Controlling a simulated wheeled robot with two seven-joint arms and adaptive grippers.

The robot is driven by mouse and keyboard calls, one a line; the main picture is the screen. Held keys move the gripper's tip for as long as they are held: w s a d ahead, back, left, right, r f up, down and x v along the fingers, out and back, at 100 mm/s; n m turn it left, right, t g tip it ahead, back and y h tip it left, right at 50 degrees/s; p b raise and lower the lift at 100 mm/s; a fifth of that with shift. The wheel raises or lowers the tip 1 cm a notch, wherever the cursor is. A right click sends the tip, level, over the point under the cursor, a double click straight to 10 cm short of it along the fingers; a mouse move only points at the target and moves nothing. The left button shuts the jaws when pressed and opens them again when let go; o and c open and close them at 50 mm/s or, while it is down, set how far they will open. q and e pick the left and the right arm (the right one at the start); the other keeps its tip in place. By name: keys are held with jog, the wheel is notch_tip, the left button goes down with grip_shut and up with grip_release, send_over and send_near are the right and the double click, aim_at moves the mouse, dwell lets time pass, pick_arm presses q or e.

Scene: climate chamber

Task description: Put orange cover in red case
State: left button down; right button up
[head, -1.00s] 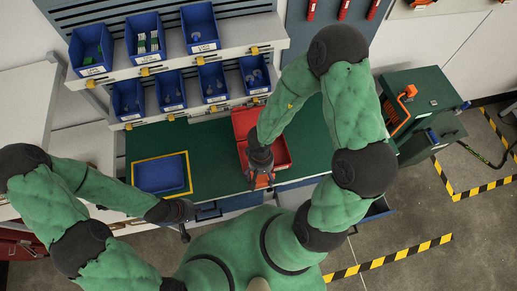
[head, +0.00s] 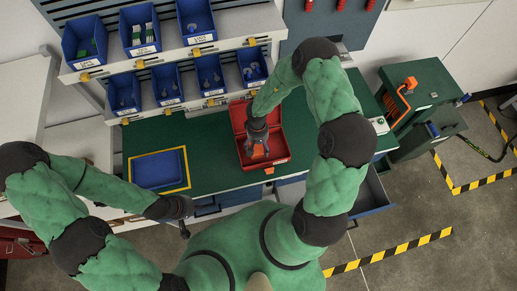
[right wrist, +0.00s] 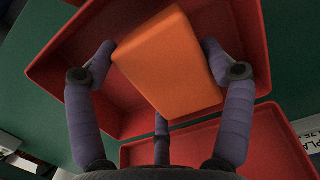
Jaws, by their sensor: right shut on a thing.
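The red case (head: 283,142) lies open on the green worktop, with its two shallow halves one behind the other. My right gripper (head: 258,147) is shut on the orange cover (head: 258,155) over the case's front half. In the right wrist view the orange cover (right wrist: 165,65) is a tilted block between two fingers, with a third finger below it. The red case (right wrist: 70,70) surrounds it there; I cannot tell whether the cover touches the case floor. My left gripper (head: 184,228) hangs at the worktop's front left, its fingers too small to read.
A blue tray (head: 158,170) in a yellow outline lies left of the case. Blue bins (head: 138,30) stand on shelves behind. An open drawer (head: 372,195) juts out at the front right. A green cabinet (head: 420,95) stands to the right. The worktop (head: 205,150) between tray and case is clear.

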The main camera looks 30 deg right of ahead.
notch_tip(320, 180, down, 3)
jog(key=shift+r, duration=0.2)
jog(key=shift+s, duration=0.1)
jog(key=o, duration=1.1)
jog(key=shift+c, duration=0.2)
jog(key=r, duration=0.4)
jog(key=w+r+p, duration=0.1)
jog(key=r, duration=0.3)
jog(key=r+p, duration=0.1)
jog(key=r, duration=0.3)
jog(key=shift+w+d, duration=0.15)
jog(key=shift+w, duration=0.05)
